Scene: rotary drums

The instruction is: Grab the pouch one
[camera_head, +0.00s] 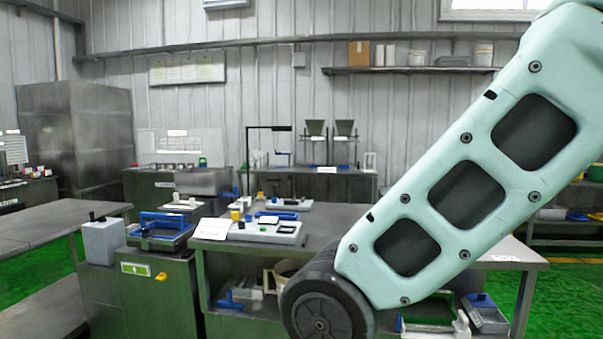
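I cannot make out a pouch in the head view. A large mint-green link of my arm with a dark round joint crosses the right side and hides part of the workbench. My gripper is outside the view, so I cannot see what it is near or whether it holds anything.
The central workbench (330,222) carries a grey device (262,232) and a white card (214,229). Left of it, a blue-handled unit (160,232) sits on a metal cabinet (171,285). A blue-and-grey box (484,312) sits low at right. Green floor (575,285) is open at far right.

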